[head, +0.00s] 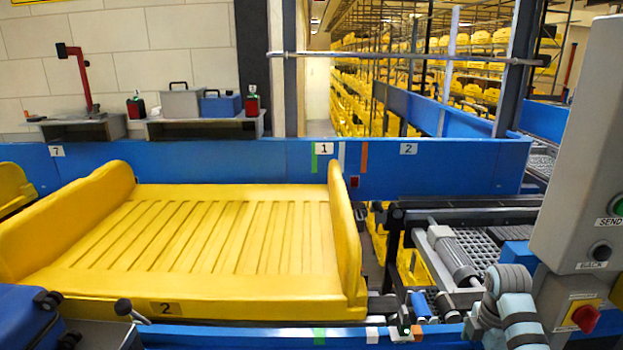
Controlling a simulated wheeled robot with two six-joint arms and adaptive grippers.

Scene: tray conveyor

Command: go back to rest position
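Neither of my grippers shows in the head view. Grey and pale blue rounded links, which look like part of my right arm, stand at the lower right in front of the conveyor. The hand end of that arm cannot be made out. Nothing of my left arm can be seen. A large yellow tray (190,283) labelled 2 lies on the conveyor in front of me. It is empty, with a ribbed floor and raised left and right ends.
A blue rail (230,158) runs behind the tray and another blue rail (250,337) in front. A dark blue suitcase (25,318) is at the lower left. A grey control box (585,150) with buttons and a red switch (584,315) stands close on the right.

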